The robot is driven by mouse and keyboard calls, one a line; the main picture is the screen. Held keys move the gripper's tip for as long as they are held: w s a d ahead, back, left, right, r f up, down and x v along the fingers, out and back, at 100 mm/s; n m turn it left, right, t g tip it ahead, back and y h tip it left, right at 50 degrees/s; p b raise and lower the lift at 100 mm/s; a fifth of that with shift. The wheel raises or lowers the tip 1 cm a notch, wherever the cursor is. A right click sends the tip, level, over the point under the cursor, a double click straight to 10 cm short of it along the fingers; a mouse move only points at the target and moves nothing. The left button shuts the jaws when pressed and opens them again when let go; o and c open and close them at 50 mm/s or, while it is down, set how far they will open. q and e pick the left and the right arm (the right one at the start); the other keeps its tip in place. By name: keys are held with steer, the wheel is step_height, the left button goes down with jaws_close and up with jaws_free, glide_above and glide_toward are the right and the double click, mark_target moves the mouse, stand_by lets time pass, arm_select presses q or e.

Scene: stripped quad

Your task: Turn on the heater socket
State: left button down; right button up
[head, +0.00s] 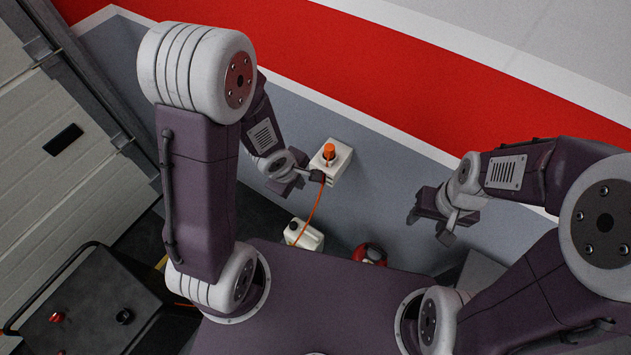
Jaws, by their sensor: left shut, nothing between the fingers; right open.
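A white box (331,168) with an orange round part (329,151) on top is fixed at the grey wall band, near the centre; it appears to be the heater socket. An orange cable (313,205) runs down from beside its lower edge. My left gripper (317,176) is shut and empty, its fingertips at the lower left of the box. I cannot tell if they touch it. Any switch on the box is hidden or too small to make out. My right gripper (428,228) is open and empty, well to the right of the box.
A white canister (304,236) stands below the box, beside the cable. A red rounded object (370,254) lies right of it. The wall between my grippers is clear.

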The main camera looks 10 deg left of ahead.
arm_select(q)
steer(key=w+d+f+b, duration=0.3)
steer(key=w+f+b, duration=0.3)
steer(key=f, duration=0.3)
steer(key=shift+w+f, duration=0.3)
steer(key=shift+f, duration=0.1)
